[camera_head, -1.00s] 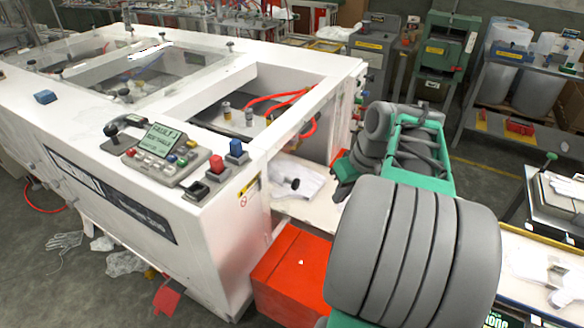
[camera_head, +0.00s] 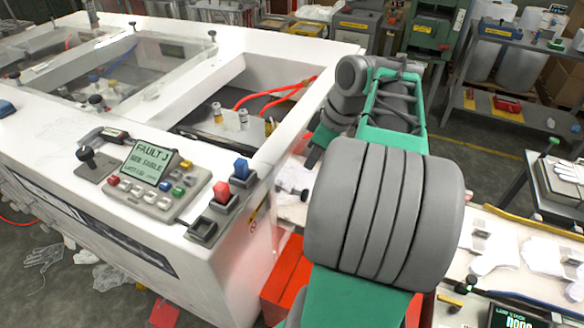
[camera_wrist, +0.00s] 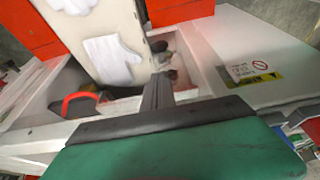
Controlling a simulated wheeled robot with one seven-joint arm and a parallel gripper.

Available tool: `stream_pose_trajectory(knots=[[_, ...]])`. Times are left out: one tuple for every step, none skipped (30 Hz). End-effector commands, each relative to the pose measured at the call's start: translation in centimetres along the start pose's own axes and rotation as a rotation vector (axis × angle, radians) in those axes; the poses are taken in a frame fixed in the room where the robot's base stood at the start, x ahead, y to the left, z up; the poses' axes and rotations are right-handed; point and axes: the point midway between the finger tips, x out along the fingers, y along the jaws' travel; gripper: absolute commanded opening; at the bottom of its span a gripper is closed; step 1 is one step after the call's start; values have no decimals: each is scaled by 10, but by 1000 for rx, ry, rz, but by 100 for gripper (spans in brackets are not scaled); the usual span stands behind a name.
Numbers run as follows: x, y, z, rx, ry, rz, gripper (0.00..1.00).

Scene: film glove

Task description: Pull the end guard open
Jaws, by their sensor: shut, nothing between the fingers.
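The white machine (camera_head: 225,220) fills the left and middle of the head view. Its near-right bay (camera_head: 190,125) is uncovered, with red hoses and small fittings inside. I cannot make out the end guard for certain; my arm covers much of the machine's right end. A dark knob (camera_head: 304,194) shows low at that end, left of my arm. My gripper (camera_head: 312,155) is beside the machine's right end, partly hidden by my arm. In the wrist view my gripper's dark fingers (camera_wrist: 157,93) are together and empty, above a white recess with a pale panel bearing a white glove (camera_wrist: 113,60).
A control panel (camera_head: 160,178) with a fault screen and coloured buttons sits on the machine's near corner. A red box (camera_head: 287,278) stands below the right end. A bench with gloves (camera_head: 495,255) is at right. A warning label (camera_wrist: 255,75) shows in the wrist view.

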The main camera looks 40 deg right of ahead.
Motion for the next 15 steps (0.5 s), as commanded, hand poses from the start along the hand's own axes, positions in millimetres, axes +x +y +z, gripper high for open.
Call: stream_pose_trajectory(knots=[[5,-1,0,1,0,-2,0],[8,-1,0,2,0,-2,0],[14,-1,1,2,0,-3,0],[19,-1,1,3,0,-4,0],[25,-2,1,3,0,-4,0],[32,-1,1,3,-1,-5,0],[39,-1,1,4,0,-4,0],[45,-2,0,2,0,-5,0],[54,-2,1,2,-1,-4,0],[59,-2,0,4,-1,-5,0],[65,-2,0,3,0,-5,0],[72,-2,0,2,-1,-4,0],[77,-1,0,2,-1,-3,0],[81,-1,0,3,0,-3,0],[87,-1,0,1,0,-4,0]])
